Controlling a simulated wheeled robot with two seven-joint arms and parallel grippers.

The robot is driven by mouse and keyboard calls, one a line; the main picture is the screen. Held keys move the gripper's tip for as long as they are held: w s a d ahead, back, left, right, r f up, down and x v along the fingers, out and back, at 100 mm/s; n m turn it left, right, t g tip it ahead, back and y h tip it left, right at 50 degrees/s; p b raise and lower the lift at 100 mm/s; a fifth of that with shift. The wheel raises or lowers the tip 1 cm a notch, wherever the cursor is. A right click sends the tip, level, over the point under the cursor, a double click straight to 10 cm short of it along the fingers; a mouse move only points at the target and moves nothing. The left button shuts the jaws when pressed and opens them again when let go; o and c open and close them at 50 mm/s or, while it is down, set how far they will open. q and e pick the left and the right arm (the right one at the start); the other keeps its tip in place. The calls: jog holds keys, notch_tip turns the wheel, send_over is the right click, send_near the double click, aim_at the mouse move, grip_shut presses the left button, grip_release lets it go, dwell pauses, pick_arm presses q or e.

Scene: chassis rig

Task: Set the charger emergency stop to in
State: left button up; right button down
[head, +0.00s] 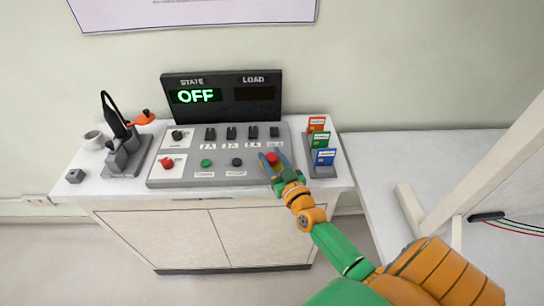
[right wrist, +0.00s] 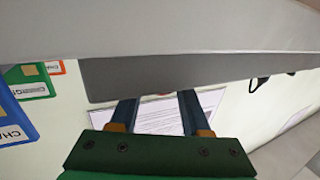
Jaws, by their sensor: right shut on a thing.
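The grey control console (head: 222,176) lies on the cabinet top. A red button (head: 272,157) is at its right end, and another red button (head: 167,163) is at its left end on a white plate. Their labels are too small to read. My right gripper (head: 273,163) is shut on the right-end red button, with a blue finger on each side of it. In the right wrist view the two fingers (right wrist: 158,112) reach to the console edge, and only a sliver of red shows between them. How far the button is pressed cannot be told. My left gripper is not in view.
A display (head: 222,97) behind the console reads STATE OFF, and its LOAD window is dark. A card rack (head: 322,170) with coloured cards stands close right of my right gripper. A black-handled device (head: 122,150), a cup (head: 94,140) and a small grey cube (head: 75,176) are left.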

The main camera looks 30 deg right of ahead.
aim_at(275, 164)
jog(key=shift+f, duration=0.15)
jog(key=c, duration=0.8)
grip_release()
jog(key=shift+f, duration=0.1)
jog(key=o, duration=0.4)
jog(key=shift+o, duration=0.2)
jog(key=shift+w, duration=0.15)
jog(key=s, duration=0.4)
jog(key=s+a, duration=0.1)
jog(key=s, duration=0.2)
jog(key=shift+s, duration=0.1)
jog(key=shift+f, duration=0.1)
